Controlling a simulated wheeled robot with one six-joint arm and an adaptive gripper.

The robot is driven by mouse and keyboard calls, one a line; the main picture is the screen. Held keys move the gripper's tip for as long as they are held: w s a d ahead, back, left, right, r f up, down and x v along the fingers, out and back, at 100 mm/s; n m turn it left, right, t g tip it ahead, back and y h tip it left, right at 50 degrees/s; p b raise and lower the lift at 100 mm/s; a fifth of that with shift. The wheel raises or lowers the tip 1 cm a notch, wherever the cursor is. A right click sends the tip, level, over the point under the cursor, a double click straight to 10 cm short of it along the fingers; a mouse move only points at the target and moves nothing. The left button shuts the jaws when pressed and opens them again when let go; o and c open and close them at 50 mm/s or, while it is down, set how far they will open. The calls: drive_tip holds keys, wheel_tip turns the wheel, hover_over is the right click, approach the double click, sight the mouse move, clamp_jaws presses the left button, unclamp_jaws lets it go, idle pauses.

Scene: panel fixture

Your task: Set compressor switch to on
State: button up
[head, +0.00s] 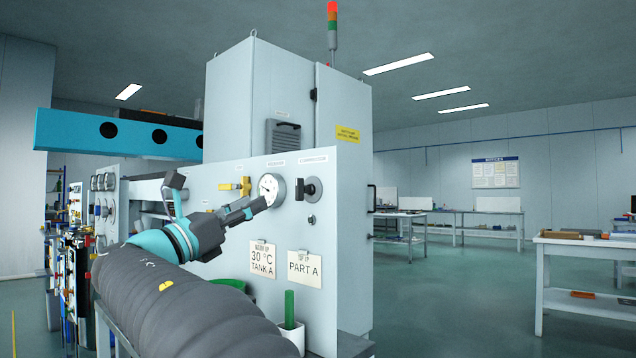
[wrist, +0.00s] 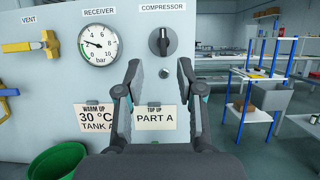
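The compressor switch (wrist: 162,42) is a dark rotary knob under the COMPRESSOR label on the pale panel. In the wrist view its handle stands about upright. It also shows in the head view (head: 310,189), to the right of the gauge, where its handle position is hard to read. My gripper (wrist: 158,70) is open and empty, with its two fingers apart below the switch in the wrist view. In the head view my gripper (head: 262,203) is in front of the panel, left of and a little below the switch, and does not appear to touch it.
The receiver gauge (wrist: 98,43) and yellow vent valve (wrist: 30,46) sit left of the switch. Cards (wrist: 155,118) hang lower on the panel. A green bin (wrist: 58,160) stands lower left. The floor right of the cabinet is open.

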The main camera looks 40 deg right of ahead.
sight(297, 182)
drive_tip(key=p+x, duration=0.1)
drive_tip(key=x, duration=1.3)
drive_tip(key=shift+s+f+p, duration=0.2)
drive_tip(key=shift+p, duration=0.15)
drive_tip(key=shift+c, duration=0.2)
clamp_jaws()
